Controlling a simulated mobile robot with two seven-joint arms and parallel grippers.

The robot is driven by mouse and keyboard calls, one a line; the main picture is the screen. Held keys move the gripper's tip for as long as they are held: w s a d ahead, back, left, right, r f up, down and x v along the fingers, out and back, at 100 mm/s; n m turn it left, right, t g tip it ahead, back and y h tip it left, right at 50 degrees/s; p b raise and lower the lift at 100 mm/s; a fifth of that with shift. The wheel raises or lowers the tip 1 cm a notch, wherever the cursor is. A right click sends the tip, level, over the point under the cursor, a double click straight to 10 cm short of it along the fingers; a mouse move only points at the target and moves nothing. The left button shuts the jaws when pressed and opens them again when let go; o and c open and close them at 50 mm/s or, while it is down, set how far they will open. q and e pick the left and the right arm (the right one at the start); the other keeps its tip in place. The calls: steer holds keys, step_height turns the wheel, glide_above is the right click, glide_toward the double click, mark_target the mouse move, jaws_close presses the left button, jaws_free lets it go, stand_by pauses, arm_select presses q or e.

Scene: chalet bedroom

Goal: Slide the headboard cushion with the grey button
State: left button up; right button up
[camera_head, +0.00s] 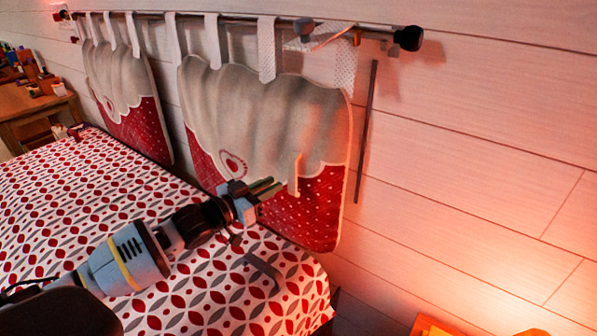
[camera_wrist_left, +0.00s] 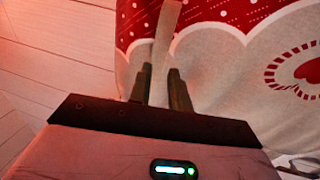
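Two headboard cushions hang by tabs from a dark rod (camera_head: 240,20). The nearer cushion (camera_head: 235,110) has a grey-beige scalloped top, a red dotted lower part and a heart patch; it also shows in the left wrist view (camera_wrist_left: 235,65). The farther cushion (camera_head: 115,75) hangs to its left. I cannot make out a grey button for certain. A narrow pale strip (camera_head: 297,172) stands before the nearer cushion; it also shows in the left wrist view (camera_wrist_left: 163,40). My left gripper (camera_head: 276,188) points at it, fingers slightly apart. The strip appears between or just beyond them. My right gripper is out of view.
The bed (camera_head: 90,200) with a red and grey patterned cover lies below the cushions. A wooden desk (camera_head: 35,105) with small items stands at the far left. A thin dark bar (camera_head: 367,130) is at the wall. The plank wall (camera_head: 480,150) to the right is mostly bare.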

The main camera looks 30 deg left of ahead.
mark_target(293, 189)
arm_select(q)
steer(key=shift+x, duration=3.85)
jaws_close()
